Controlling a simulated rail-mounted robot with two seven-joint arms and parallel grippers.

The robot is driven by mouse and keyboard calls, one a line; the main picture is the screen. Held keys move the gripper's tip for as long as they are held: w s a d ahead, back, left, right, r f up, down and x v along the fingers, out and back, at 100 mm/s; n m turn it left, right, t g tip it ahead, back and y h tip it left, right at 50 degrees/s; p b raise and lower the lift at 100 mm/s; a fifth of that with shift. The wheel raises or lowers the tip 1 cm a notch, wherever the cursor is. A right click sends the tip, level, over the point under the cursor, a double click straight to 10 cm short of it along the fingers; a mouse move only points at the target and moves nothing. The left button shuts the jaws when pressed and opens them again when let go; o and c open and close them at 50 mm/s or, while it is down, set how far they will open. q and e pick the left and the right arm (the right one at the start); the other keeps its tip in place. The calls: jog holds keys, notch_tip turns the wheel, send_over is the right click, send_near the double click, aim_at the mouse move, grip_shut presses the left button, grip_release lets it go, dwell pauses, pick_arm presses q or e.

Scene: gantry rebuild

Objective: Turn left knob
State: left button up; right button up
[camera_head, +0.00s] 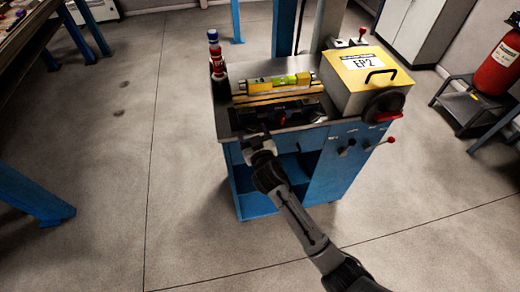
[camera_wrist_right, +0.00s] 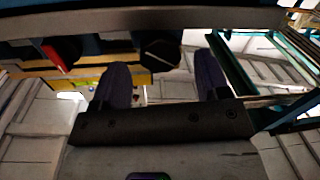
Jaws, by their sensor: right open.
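Two dark knobs sit on the front of the blue machine cabinet, right of its middle. The left knob (camera_head: 345,149) is a little left of the other knob (camera_head: 367,144). My right gripper (camera_head: 264,131) is at the cabinet's upper front edge, left of and apart from these knobs in the head view. In the right wrist view my right gripper (camera_wrist_right: 163,70) has its two dark fingers spread, with nothing held. A dark, faceted knob-like part (camera_wrist_right: 160,49) shows beyond the gap between them; I cannot tell which part it is. My left gripper is not in view.
A yellow box marked EP2 (camera_head: 345,90) stands on the cabinet (camera_head: 335,185). A yellow level (camera_head: 277,83) and bottles (camera_head: 216,58) are beside it. A red-tipped lever (camera_head: 389,140) sits right of the knobs.

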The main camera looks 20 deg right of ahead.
jog(key=s+a+p, duration=0.1)
jog(key=s, duration=1.1)
jog(key=shift+s+a+p, duration=0.15)
jog(key=shift+s+p, duration=0.1)
jog(key=shift+p, duration=0.1)
jog(key=shift+r, duration=0.1)
